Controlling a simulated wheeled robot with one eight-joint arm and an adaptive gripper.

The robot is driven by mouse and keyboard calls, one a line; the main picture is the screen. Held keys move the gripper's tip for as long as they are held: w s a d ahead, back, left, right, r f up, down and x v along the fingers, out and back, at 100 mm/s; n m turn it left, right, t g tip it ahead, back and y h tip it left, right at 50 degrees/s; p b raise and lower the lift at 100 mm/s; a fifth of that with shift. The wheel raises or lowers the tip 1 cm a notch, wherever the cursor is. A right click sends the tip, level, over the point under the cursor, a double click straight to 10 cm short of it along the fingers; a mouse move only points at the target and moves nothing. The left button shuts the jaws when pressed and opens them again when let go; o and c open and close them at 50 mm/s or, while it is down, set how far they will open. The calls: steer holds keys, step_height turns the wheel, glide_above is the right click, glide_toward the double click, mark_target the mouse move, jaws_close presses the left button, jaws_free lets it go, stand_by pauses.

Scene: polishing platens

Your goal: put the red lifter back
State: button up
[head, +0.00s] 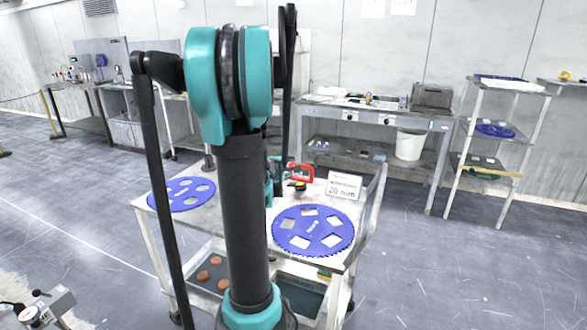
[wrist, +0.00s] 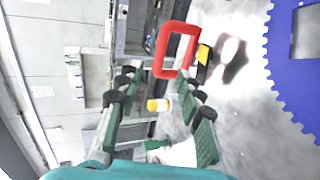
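The red lifter (head: 301,173) is a red loop handle with a dark and yellow lower part, at the back of the white cart top (head: 262,200). In the wrist view the red lifter (wrist: 162,52) is just beyond my fingertips, with a dark shadow on the pale surface beside it. My gripper (wrist: 158,85) has its two green fingers wide apart, with nothing seen between them that it grips. In the head view my gripper is mostly hidden behind my arm, left of the lifter. I cannot tell whether the lifter rests on the cart top or touches a finger.
Blue toothed discs lie on the cart: one front right (head: 313,231), one left (head: 181,194). A "20 mm" sign (head: 343,185) stands right of the lifter. The lower shelf holds a tray with brown pieces (head: 203,275). A bench (head: 375,110) and a rack (head: 496,135) stand behind.

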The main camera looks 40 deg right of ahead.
steer(key=s+a+f+m+y, duration=0.1)
steer(key=a+f+y, duration=0.1)
steer(key=a, duration=0.6)
steer(key=s+a+f+m+y, duration=0.1)
steer(key=a+f+y, duration=0.1)
steer(key=a, duration=0.7)
steer(key=s+a+f+m+y, duration=0.1)
steer(key=a+f, duration=0.3)
steer(key=a, duration=0.4)
steer(key=shift+s+a+f+m+y, duration=0.1)
steer(key=shift+s+a+m+y, duration=0.25)
steer(key=shift+s+y, duration=0.35)
steer(key=s+a+f+m+g+y, duration=0.1)
steer(key=s+a+f+y, duration=0.2)
steer(key=a, duration=0.6)
steer(key=s+a+f+g+y, duration=0.1)
steer(key=s+a+f+y, duration=0.1)
steer(key=s+a, duration=0.5)
steer(key=shift+s+a+f+m+y, duration=0.3)
steer(key=shift+a+f+m+y, duration=0.1)
steer(key=shift+a+f, duration=0.5)
steer(key=shift+a+r, duration=0.1)
steer(key=shift+r, duration=0.05)
